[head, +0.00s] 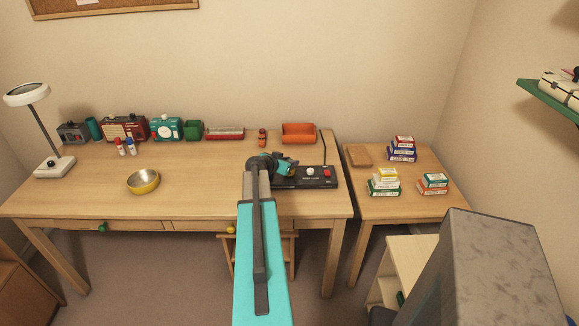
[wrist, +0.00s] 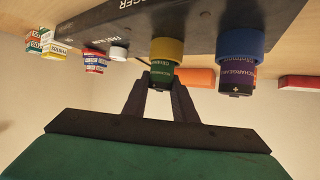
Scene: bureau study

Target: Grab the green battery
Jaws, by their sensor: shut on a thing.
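The green battery (wrist: 162,73) is in the wrist view, upright in the picture, with its end inside a yellow ring (wrist: 166,48) on the black charger (wrist: 120,25). My gripper (wrist: 161,88) has its two dark fingers shut on the battery's sides. To the right, a purple battery (wrist: 237,76) sits in a blue ring (wrist: 240,42) of the same charger. In the head view the charger (head: 318,183) lies at the right end of the desk, and my gripper (head: 284,165) is over its left part. My arm hides the green battery there.
An orange tray (head: 298,134) and an orange-red cylinder (head: 262,138) stand behind the charger. A yellow bowl (head: 143,182), a lamp (head: 30,97) and radios (head: 124,129) are left. Small boxes (head: 384,187) stack on the side table. The desk's middle (head: 200,185) is clear.

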